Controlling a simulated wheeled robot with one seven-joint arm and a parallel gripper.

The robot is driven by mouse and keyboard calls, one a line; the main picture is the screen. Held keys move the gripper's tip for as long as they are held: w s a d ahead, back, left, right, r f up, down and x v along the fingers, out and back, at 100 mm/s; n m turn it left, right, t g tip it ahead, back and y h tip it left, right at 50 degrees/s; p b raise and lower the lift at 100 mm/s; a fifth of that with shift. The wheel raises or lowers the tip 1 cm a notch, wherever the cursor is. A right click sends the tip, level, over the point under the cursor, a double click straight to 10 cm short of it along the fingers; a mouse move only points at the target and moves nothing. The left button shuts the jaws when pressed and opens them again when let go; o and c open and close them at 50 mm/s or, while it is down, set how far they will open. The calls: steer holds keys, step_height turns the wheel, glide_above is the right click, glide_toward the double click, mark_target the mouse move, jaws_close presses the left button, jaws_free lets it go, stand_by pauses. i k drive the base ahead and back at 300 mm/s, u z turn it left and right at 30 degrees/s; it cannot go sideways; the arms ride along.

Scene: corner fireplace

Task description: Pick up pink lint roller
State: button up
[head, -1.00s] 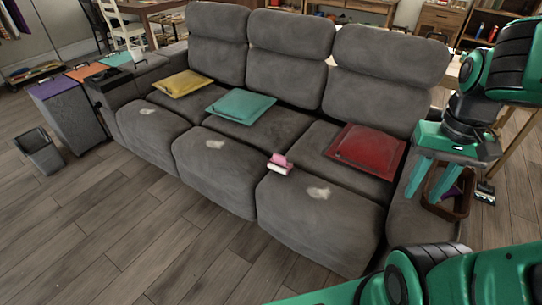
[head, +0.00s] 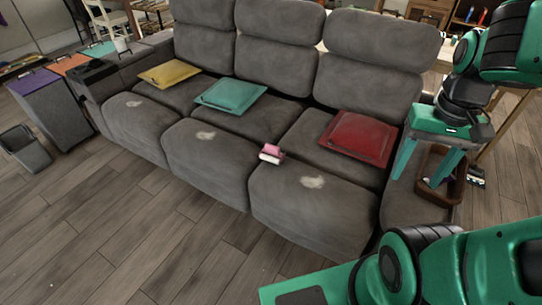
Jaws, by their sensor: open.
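The pink lint roller (head: 271,153) lies on the grey sofa (head: 210,165), near the front edge between the middle and right seats. Its white roll faces the front. My gripper (head: 427,178) hangs at the right with its two green fingers pointing down and spread apart. It is empty, over the sofa's right armrest by a brown basket, well to the right of the lint roller and apart from it.
Yellow (head: 169,74), teal (head: 230,95) and red (head: 358,138) cushions lie on the seats. The brown basket (head: 456,190) stands on the right armrest. Bins (head: 50,105) and a dark waste bin (head: 27,149) stand at the left. The wooden floor in front is clear.

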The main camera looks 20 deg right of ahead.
mark_target(270, 154)
steer(key=u, duration=0.5)
steer(key=k, duration=1.05)
steer(key=u, duration=1)
steer(key=i, duration=2.35)
steer(key=z, duration=1.25)
steer(key=i, duration=1.15)
steer(key=z, duration=0.7)
